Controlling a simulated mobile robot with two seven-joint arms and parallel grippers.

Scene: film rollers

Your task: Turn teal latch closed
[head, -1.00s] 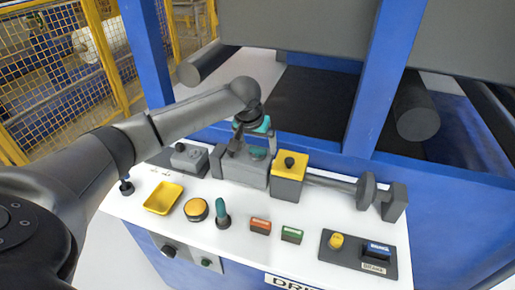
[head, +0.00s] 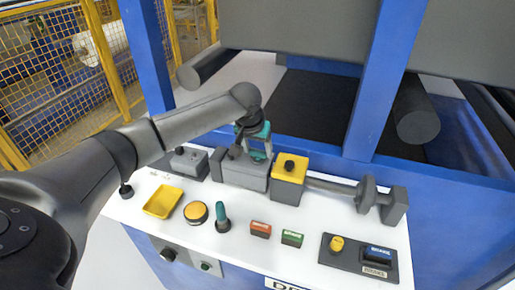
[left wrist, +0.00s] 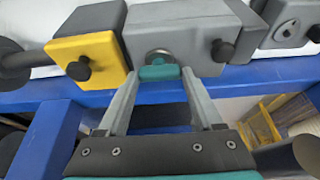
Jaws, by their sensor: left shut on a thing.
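The teal latch (left wrist: 160,73) sits below a round metal pivot on the face of a grey housing (left wrist: 170,30) in the left wrist view. In the head view the same housing (head: 240,172) stands at the back of the white panel, with the latch largely hidden by the gripper. My left gripper (left wrist: 159,77) has one finger on each side of the latch and is shut on it. It also shows in the head view (head: 258,155), pointing down at the housing. My right gripper is in neither view.
A yellow-topped block with a black knob (head: 290,166) stands right beside the housing, with a grey shaft beyond it. A grey box (head: 189,160) is on the left. A yellow tray (head: 162,201), yellow button (head: 195,211) and upright teal handle (head: 222,216) stand in front. Blue posts rise behind.

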